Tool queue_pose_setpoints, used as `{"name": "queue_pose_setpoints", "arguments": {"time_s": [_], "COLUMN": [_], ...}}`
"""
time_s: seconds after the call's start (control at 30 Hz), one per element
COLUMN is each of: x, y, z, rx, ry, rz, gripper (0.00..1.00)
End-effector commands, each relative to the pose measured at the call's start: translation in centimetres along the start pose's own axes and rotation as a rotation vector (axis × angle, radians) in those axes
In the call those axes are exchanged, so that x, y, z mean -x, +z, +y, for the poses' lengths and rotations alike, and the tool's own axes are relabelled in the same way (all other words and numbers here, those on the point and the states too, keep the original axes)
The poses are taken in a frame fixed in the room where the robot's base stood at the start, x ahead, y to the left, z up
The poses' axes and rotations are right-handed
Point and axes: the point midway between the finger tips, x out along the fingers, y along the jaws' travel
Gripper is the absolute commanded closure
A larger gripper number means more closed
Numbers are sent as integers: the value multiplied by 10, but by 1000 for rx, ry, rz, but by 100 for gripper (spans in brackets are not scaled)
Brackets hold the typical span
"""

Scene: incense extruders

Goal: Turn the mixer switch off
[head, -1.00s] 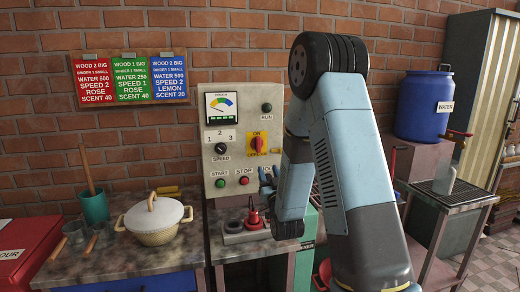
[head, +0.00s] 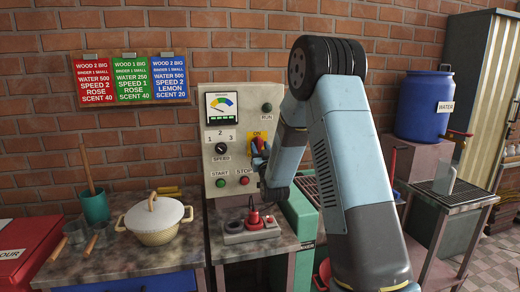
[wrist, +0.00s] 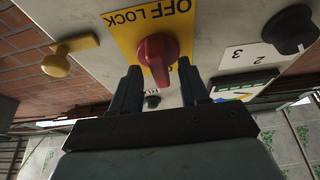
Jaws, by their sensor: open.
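The red rotary switch (wrist: 157,50) sits on a yellow plate (wrist: 120,32) marked OFF and LOCK in the wrist view. My gripper (wrist: 160,76) is open, with one finger on each side of the switch; I cannot tell whether they touch it. The grey control panel (head: 222,165) stands upright against the brick wall.
The black speed knob (head: 221,148), green start button (head: 220,183) and red stop button (head: 244,181) are close by on the panel. A lidded pot (head: 153,220) is on the left bench.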

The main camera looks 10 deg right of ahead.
Motion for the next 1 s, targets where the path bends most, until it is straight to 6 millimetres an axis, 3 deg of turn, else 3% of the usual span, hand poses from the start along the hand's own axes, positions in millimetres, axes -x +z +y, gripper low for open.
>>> {"name": "queue_pose_setpoints", "arguments": {"time_s": [0.33,0.8,1.0], "x": [-3,-3,-3], "y": [0,0,0], "z": [0,0,0], "rx": [0,0,1], "ry": [0,0,-1], "rz": [0,1,1], "gripper": [55,100,100]}}
